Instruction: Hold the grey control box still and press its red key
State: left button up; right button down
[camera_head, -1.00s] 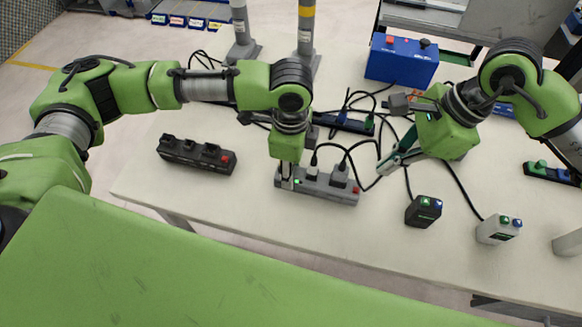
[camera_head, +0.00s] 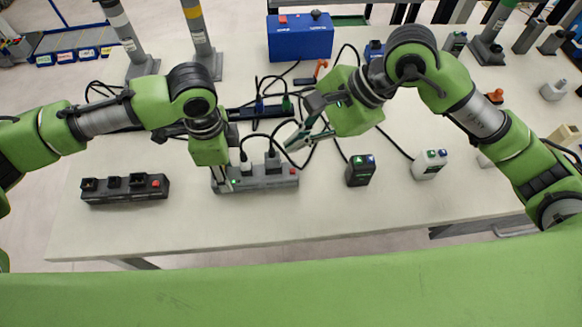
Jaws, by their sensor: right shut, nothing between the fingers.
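The grey control box (camera_head: 263,181) is a long, low block on the white table, with plugs and black cables on its top. Its red key (camera_head: 292,171) is at the right end, and a small green light shows near the left end. My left gripper (camera_head: 223,182) points down at the left end of the box, with a finger against or in front of its near side; its far finger is hidden. My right gripper (camera_head: 292,146) is shut and empty, slanting down to the left, just behind and above the red key, apart from it.
A black box with a red key (camera_head: 125,189) lies to the left. A black adapter (camera_head: 360,171) and a white one (camera_head: 429,164) stand to the right. Loose cables and a blue box (camera_head: 300,38) are behind. The table's front strip is clear.

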aim_at(293, 172)
jog(key=shift+r+n+t+y, duration=0.5)
jog(key=shift+r+t+y, duration=0.15)
jog(key=shift+t+y, duration=0.25)
jog(key=shift+f, duration=4.4)
jog(key=shift+f, duration=0.4)
